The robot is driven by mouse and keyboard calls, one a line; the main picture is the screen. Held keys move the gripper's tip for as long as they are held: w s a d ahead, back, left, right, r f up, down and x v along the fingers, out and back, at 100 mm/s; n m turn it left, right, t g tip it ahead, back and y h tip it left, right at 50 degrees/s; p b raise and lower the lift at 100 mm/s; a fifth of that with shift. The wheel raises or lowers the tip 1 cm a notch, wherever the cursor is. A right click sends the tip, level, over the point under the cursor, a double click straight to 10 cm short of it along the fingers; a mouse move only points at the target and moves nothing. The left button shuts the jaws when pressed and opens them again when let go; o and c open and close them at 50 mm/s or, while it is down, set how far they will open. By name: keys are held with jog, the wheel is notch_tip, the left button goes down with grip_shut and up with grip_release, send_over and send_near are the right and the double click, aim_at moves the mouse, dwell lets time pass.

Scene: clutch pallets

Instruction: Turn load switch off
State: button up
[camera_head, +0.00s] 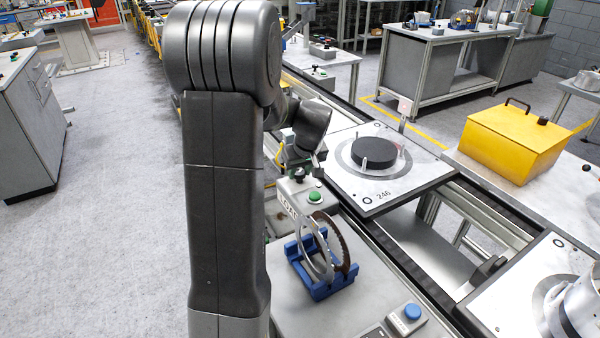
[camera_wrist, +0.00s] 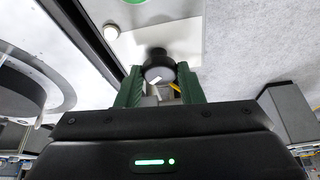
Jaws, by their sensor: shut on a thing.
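The load switch is a black round knob (camera_wrist: 158,62) on a pale panel, with a light mark on its face. In the wrist view my gripper (camera_wrist: 159,88) has its two green fingers on either side of the knob and is shut on it. In the head view my gripper (camera_head: 300,158) is at the back of the light grey control box (camera_head: 290,190), which has LOAD lettering on its front. A green button (camera_head: 314,196) sits on this box; its edge also shows at the top of the wrist view (camera_wrist: 122,3). My arm hides part of the box.
A blue stand (camera_head: 322,288) holding ring-shaped plates is in front of the box. A pallet (camera_head: 412,174) with a black disc lies to the right on the conveyor. A blue-button box (camera_head: 406,320) is at the front. A yellow case (camera_head: 510,140) stands at right. The floor at left is open.

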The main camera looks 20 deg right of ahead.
jog(key=n+b, duration=0.1)
jog(key=n+y+b, duration=0.1)
jog(key=n, duration=0.1)
jog(key=n+y+b, duration=0.1)
jog(key=n, duration=0.1)
jog(key=shift+d+f, duration=0.1)
jog(key=shift+d, duration=0.15)
jog(key=n, duration=0.2)
jog(key=n+g+y, duration=0.1)
jog(key=n, duration=0.2)
jog(key=shift+w+d+y+b, duration=0.1)
jog(key=shift+w+y+b, duration=0.05)
jog(key=shift+y+b, duration=0.15)
jog(key=shift+n+g, duration=0.3)
jog(key=shift+n, duration=0.1)
jog(key=o, duration=1)
jog(key=shift+c, duration=0.2)
jog(key=v, duration=1.4)
